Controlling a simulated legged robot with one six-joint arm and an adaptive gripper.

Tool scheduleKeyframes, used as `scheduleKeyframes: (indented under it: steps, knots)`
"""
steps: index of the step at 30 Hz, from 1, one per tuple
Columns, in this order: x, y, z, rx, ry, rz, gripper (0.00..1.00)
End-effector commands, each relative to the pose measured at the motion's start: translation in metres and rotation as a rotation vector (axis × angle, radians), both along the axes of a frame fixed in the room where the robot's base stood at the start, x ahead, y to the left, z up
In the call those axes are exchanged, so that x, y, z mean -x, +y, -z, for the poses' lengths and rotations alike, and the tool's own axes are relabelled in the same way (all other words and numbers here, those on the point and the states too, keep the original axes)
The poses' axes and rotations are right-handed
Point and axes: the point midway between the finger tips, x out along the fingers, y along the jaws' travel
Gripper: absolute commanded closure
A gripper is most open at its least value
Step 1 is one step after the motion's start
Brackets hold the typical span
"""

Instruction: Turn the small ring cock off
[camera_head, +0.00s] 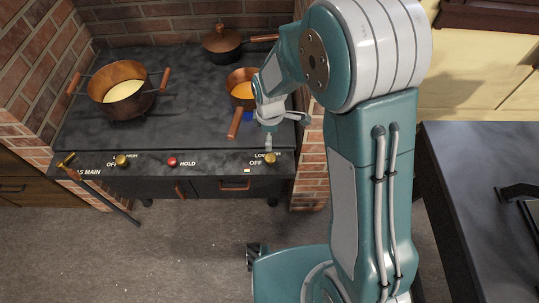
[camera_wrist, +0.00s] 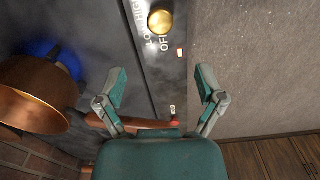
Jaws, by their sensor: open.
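The small ring cock looks to be the right-hand brass knob (camera_head: 270,158) on the stove's front panel, beside "LOW", "HIGH" and "OFF" marks. It also shows as a round gold knob in the wrist view (camera_wrist: 160,20), at the top. Its pointer setting cannot be told. A blue flame glows under the small copper pan (camera_head: 240,80), also seen in the wrist view (camera_wrist: 35,95). My gripper (camera_head: 268,138) is just above the right knob in the head view. In the wrist view my gripper (camera_wrist: 158,92) is open and empty, its fingers spread apart below the knob.
The pan's wooden handle (camera_head: 234,124) reaches toward the panel near my gripper. A large copper pot (camera_head: 123,95) and a lidded pan (camera_head: 222,45) stand on the stove top (camera_head: 185,90). A red HOLD button (camera_head: 172,161) and a left brass knob (camera_head: 122,160) share the panel.

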Motion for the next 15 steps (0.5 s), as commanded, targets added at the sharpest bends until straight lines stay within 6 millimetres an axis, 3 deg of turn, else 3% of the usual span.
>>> scheduleKeyframes:
  steps: [5, 15]
  knots:
    - [0.000, 0.000, 0.017, 0.001, 0.006, -0.008, 0.12]
    - [0.001, 0.000, 0.079, 0.002, 0.007, -0.006, 0.12]
